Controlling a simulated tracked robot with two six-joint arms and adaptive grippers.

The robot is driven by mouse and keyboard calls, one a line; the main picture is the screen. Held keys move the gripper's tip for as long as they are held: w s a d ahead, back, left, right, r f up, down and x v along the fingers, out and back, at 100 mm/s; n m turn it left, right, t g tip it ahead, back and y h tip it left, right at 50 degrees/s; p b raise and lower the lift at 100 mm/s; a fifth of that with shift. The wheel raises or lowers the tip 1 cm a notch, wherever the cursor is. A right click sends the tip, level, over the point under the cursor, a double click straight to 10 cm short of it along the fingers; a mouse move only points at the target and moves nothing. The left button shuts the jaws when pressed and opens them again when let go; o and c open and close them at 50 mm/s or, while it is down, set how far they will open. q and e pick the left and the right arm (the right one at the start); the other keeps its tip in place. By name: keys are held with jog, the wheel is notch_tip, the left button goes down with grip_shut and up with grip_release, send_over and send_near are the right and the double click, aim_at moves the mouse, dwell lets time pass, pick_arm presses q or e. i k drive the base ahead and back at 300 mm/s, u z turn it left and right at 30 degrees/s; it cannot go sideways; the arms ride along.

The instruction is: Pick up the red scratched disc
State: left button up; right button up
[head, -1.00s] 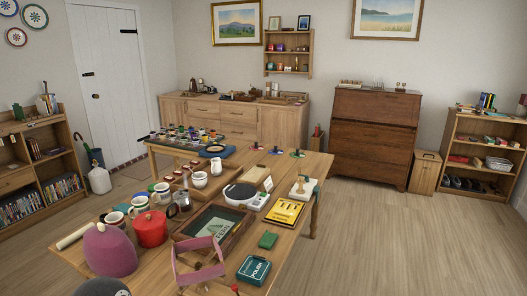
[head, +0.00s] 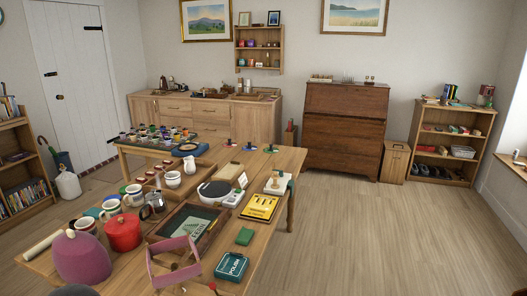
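I cannot make out a red scratched disc in the head view. The long wooden table (head: 265,195) carries many items. Toward its far end stand three small upright pieces with coloured bases, one dark (head: 231,143), one blue (head: 249,147) and one green (head: 271,150). They are too small to tell whether any is a disc. A dark round plate (head: 214,190) lies mid-table beside a white device (head: 233,198). Neither of my grippers is in view.
A red pot (head: 123,234), a purple cosy-shaped item (head: 80,258) and a pink open frame (head: 174,261) crowd the near table. A green tin (head: 231,267) lies at its right edge. Shelves (head: 447,145) stand at right. The floor (head: 390,230) right of the table is clear.

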aim_at(229, 144)
jog(key=z, duration=0.45)
jog(key=i, duration=6.25)
